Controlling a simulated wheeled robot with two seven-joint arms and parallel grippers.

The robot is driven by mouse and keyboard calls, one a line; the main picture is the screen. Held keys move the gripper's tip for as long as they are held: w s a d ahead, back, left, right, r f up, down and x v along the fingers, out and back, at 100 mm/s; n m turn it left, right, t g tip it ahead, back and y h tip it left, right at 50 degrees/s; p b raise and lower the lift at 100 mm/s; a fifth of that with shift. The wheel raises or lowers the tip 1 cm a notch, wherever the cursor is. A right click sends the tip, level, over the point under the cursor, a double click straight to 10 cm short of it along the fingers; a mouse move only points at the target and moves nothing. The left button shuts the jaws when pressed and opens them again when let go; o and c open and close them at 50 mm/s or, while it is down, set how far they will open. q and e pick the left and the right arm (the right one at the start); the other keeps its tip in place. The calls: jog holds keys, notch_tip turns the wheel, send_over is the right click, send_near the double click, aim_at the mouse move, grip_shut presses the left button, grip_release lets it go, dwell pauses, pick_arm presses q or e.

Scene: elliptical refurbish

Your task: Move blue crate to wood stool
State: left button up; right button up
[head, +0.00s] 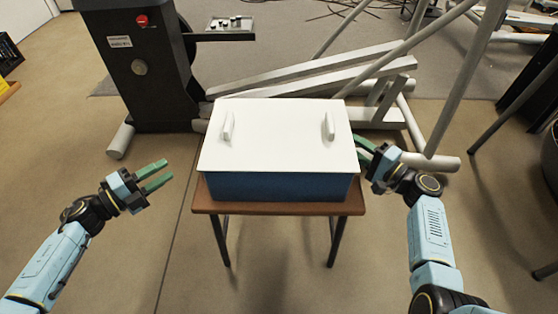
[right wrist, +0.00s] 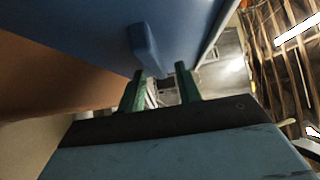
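The blue crate (head: 280,186) has a white top with two upright white handles. It rests on a small table-like wood stool (head: 280,208) with dark metal legs. My left gripper (head: 160,173) is open and empty, left of the crate and apart from it. My right gripper (head: 364,150) is close against the crate's right side, its fingertips partly hidden there. In the right wrist view the two green fingers (right wrist: 162,85) stand apart below the blue crate (right wrist: 85,35). A blue side handle (right wrist: 146,45) reaches down towards the gap between them; contact cannot be told.
A black and grey elliptical machine (head: 145,65) with a red button stands behind the stool. Its pale frame bars (head: 310,75) and foot tube lie close behind and right of the crate. The floor in front and left is clear.

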jog(key=v, duration=1.2)
